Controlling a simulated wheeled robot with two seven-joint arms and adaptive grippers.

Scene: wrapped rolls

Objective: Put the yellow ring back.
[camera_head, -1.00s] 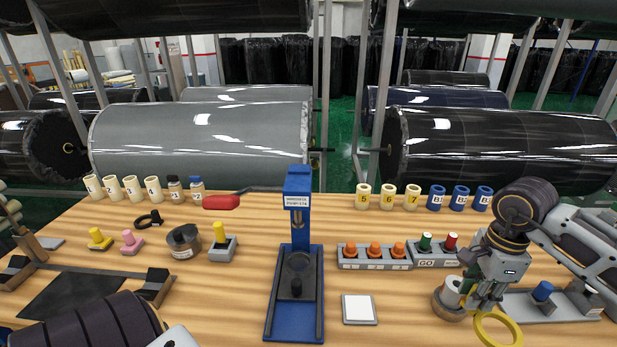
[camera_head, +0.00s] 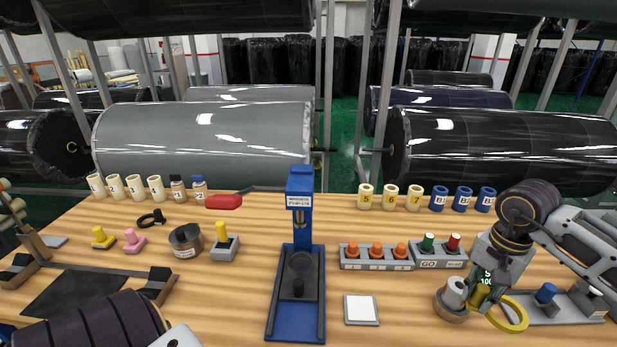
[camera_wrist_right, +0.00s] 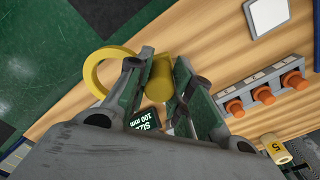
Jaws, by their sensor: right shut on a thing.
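The yellow ring (camera_head: 516,322) is at the lower right in the head view, in front of the grey block with the blue knob (camera_head: 545,293). My right gripper (camera_head: 484,301) is shut on the ring's yellow grip piece, with the ring sticking out to one side. In the right wrist view the yellow ring (camera_wrist_right: 91,78) stands out left of the fingers, and my right gripper (camera_wrist_right: 160,92) pinches the yellow piece. A small screen (camera_wrist_right: 148,122) there reads size 100 mm. Whether the ring touches the table is unclear. My left gripper is not in view.
A round brown holder (camera_head: 449,308) with a white cylinder stands left of my right gripper. A grey button panel (camera_head: 404,258), a white pad (camera_head: 361,310) and a blue press (camera_head: 297,290) are left of that. Numbered cups (camera_head: 416,197) line the back. Table between pad and holder is clear.

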